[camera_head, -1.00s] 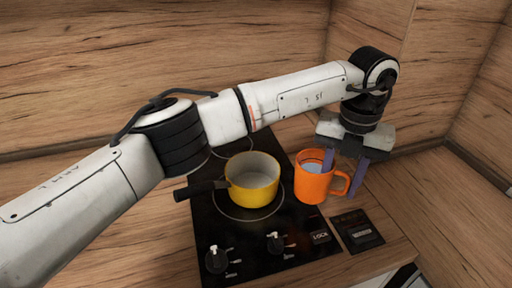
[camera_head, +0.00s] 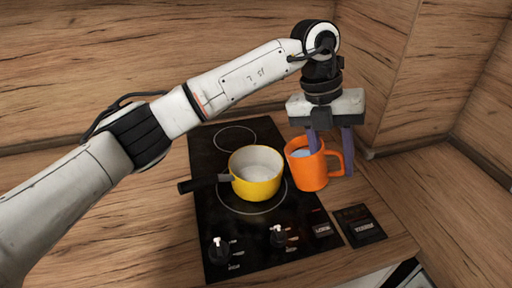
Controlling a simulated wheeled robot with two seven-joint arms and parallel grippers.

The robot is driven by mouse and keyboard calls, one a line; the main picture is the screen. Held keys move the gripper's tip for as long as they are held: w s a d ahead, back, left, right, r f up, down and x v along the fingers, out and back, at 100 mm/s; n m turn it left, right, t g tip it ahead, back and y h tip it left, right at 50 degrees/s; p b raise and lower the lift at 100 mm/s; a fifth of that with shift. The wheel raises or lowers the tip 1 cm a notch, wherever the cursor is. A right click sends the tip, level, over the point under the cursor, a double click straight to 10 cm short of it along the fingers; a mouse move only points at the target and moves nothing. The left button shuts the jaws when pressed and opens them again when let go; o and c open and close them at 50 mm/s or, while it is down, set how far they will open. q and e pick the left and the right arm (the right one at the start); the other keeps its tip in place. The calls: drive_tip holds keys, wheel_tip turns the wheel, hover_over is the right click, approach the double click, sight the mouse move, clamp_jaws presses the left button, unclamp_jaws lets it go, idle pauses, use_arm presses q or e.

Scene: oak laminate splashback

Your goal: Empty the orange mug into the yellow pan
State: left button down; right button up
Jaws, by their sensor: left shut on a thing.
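The orange mug (camera_head: 308,172) is just right of the yellow pan and looks roughly upright, its handle toward the right. A pale bluish surface shows inside it. My left gripper (camera_head: 331,146) comes down from above and is shut on the mug, with one purple finger at its rim and the other behind the handle side. Whether the mug is clear of the surface is hard to tell. The yellow pan (camera_head: 255,190) stands on the black hob, its dark handle pointing left. Its inside looks pale; I cannot tell if it holds anything. My right gripper is out of view.
The black hob (camera_head: 215,205) has burner rings and two knobs (camera_head: 218,250) along its front edge. A small dark panel (camera_head: 360,225) lies on the wooden counter to its right. Wooden walls close in behind and at right.

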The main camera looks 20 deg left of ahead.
sight(323, 148)
use_arm(q)
drive_tip(key=shift+w+a+r+h, duration=0.1)
drive_tip(key=shift+a+r+h, duration=0.85)
drive_tip(key=shift+r+h, duration=0.15)
drive_tip(key=shift+a, duration=0.1)
drive_tip(key=shift+a+r+h, duration=0.2)
drive_tip(key=shift+a+h, duration=0.05)
drive_tip(key=shift+h, duration=0.05)
drive_tip(key=shift+w+a+r+h, duration=0.1)
drive_tip(key=shift+a+r+h, duration=0.3)
drive_tip(key=shift+a, duration=0.1)
drive_tip(key=shift+a+r+g+h, duration=0.15)
drive_tip(key=shift+a+r+h, duration=0.2)
drive_tip(key=shift+r+h, duration=0.25)
drive_tip(key=shift+a+r+g+h, duration=0.15)
drive_tip(key=shift+a+r+h, duration=0.25)
drive_tip(key=shift+h, duration=0.3)
drive_tip(key=shift+w+a+r+h+b, duration=0.1)
drive_tip(key=shift+a+r+h+b, duration=0.15)
drive_tip(key=shift+r+h+b, duration=0.35)
drive_tip(key=shift+a+r+h+b, duration=0.25)
drive_tip(key=shift+r+h+b, duration=0.1)
drive_tip(key=shift+h+b, duration=0.35)
idle(0.7)
drive_tip(key=shift+a+r+h, duration=0.5)
drive_tip(key=shift+a+h, duration=0.1)
drive_tip(key=shift+h, duration=0.2)
idle(0.6)
